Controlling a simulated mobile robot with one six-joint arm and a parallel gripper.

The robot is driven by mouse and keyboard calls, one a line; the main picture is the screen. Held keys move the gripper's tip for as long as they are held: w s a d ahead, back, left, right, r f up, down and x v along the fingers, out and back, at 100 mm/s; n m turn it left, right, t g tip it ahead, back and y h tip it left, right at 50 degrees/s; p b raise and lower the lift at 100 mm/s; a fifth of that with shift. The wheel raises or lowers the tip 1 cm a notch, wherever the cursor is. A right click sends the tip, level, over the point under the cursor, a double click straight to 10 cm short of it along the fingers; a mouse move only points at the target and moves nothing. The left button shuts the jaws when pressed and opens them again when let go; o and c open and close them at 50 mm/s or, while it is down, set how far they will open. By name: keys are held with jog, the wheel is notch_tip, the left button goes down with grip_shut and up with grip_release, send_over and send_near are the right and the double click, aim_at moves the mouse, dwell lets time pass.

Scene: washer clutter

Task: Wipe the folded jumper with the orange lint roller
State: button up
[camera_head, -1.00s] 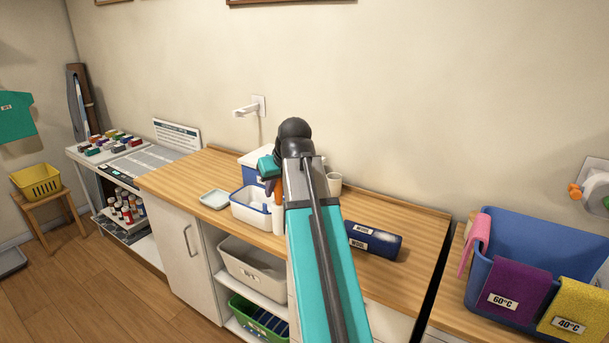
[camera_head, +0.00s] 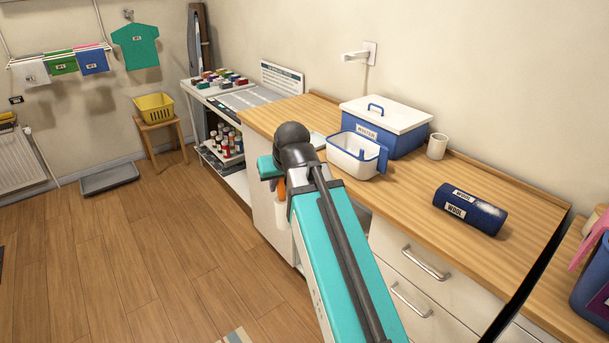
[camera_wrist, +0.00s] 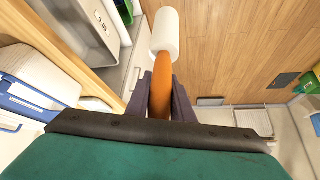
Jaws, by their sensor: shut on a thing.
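The orange lint roller, with its orange handle (camera_wrist: 161,80) and white roller head (camera_wrist: 165,33), is held in my gripper (camera_wrist: 161,95), shut on the handle in the wrist view. The folded jumper (camera_head: 470,210) is a navy bundle with WOOL labels and pale specks on top. It lies on the wooden counter to the right of my arm, well apart from the roller.
On the counter (camera_head: 420,200) stand a blue-and-white lidded box (camera_head: 385,125), an open white tub (camera_head: 352,158) and a white cup (camera_head: 437,146). Drawers with handles (camera_head: 425,262) face the front. The floor (camera_head: 150,240) at left is mostly clear, with a yellow basket (camera_head: 154,107) on a stool beyond.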

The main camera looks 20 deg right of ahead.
jog(key=a+f+b, duration=0.1)
jog(key=f, duration=0.1)
jog(key=a+f+b, duration=0.1)
jog(key=a+f, duration=0.1)
jog(key=shift+w+a, duration=0.2)
jog(key=shift+s+a, duration=0.1)
